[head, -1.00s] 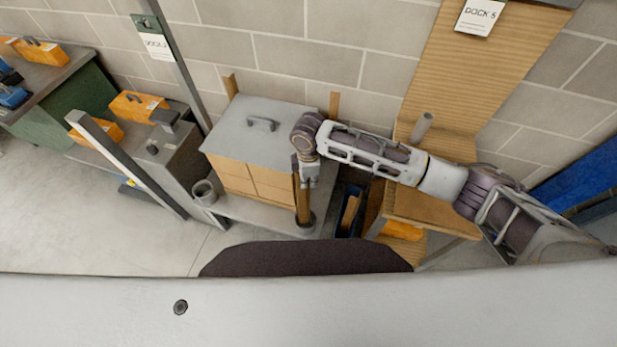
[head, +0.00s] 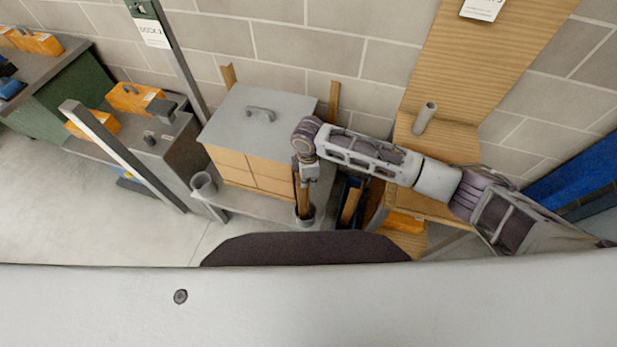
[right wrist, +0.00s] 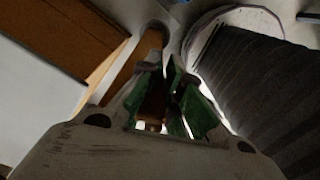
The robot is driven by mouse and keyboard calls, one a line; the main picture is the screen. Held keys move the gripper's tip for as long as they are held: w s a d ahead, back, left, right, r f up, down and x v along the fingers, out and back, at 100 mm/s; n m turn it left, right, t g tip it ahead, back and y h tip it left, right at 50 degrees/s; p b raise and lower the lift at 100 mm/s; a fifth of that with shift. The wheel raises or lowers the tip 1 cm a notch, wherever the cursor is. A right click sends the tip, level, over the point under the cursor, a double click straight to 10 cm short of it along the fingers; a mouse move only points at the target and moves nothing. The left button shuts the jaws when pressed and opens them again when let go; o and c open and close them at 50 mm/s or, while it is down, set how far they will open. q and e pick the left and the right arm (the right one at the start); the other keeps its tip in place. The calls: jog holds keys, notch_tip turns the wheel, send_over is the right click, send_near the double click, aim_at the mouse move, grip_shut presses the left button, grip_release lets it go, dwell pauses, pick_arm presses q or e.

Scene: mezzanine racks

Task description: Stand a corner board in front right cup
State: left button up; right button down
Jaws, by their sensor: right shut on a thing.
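My right gripper (head: 306,178) points down and is shut on a brown corner board (head: 304,202), held upright. The board's lower end meets the mouth of the front right cup (head: 305,222); it looks inside the rim, but whether it touches the bottom is hidden. The right wrist view shows the board (right wrist: 136,68) running away from the green-padded fingers (right wrist: 168,104). The front left cup (head: 203,184) is grey and looks empty. Boards stand at the back left (head: 228,74) and back right (head: 333,102) of the load. My left gripper is out of view.
Cartons (head: 250,172) under a grey lid (head: 258,122) stand on the grey platform (head: 250,205) between the cups. A dark bin with a board (head: 351,206) stands right of the front right cup. A wooden stand (head: 440,140) carries a grey tube (head: 424,117). A grey post (head: 120,152) rises at left.

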jog(key=shift+f, duration=0.2)
jog(key=c, duration=1.5)
grip_release()
jog(key=shift+r, duration=6.05)
jog(key=shift+a+f, duration=0.1)
